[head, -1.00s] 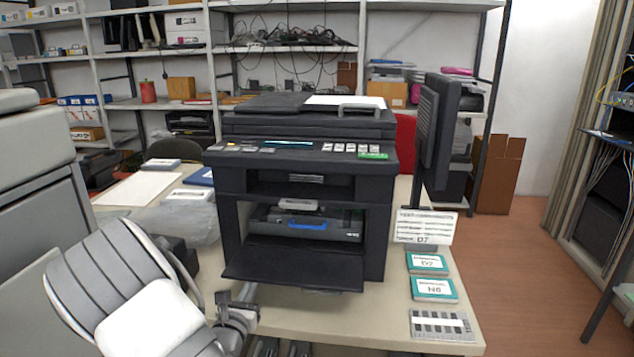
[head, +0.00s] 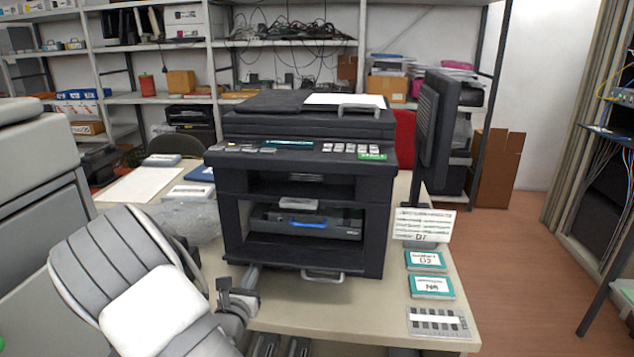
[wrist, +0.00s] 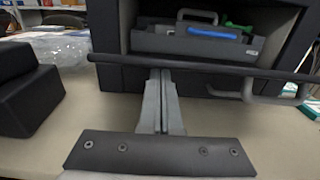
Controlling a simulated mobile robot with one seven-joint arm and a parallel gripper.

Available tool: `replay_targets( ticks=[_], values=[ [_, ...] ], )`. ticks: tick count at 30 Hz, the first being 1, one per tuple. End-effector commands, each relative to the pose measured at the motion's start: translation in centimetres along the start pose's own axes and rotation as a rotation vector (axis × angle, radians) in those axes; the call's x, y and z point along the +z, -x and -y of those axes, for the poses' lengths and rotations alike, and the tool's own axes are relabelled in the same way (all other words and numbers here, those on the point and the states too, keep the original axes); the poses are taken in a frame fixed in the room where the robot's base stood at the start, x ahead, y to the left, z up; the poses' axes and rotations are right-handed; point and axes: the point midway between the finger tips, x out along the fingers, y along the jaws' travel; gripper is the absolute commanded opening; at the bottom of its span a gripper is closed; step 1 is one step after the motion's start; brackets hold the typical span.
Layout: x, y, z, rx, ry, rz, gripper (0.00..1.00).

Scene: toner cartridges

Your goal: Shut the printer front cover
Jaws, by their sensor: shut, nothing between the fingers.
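The black printer (head: 300,187) stands on the table with its front bay open. Its front cover (head: 290,264) is hinged low at the bay and shows almost edge-on, as a thin dark strip, with a grey handle (head: 322,275) below its edge. In the wrist view the cover (wrist: 215,68) is a dark bar across the picture, with the handle (wrist: 260,92) at right. My gripper (head: 252,270) is shut and empty, its fingers under the left part of the cover's edge. In the wrist view the fingertips (wrist: 160,78) reach up to the cover; contact cannot be made out exactly.
A grey cartridge unit with a blue handle (head: 306,220) sits inside the bay. At right on the table are a sign (head: 425,224), teal-labelled boxes (head: 431,286) and a grey strip (head: 438,322). A dark block (wrist: 35,100) stands left of my gripper.

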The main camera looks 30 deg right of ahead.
Motion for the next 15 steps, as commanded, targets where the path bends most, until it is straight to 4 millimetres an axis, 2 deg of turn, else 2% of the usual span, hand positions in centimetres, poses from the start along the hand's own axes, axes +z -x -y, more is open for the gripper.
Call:
replay_targets(
  ticks=[10, 15],
  values=[
    [2.3, -1.0, 0.0, -0.001, -0.002, 0.003, 0.0],
    [2.6, -1.3, 0.0, -0.001, -0.001, 0.002, 0.0]
  ],
)
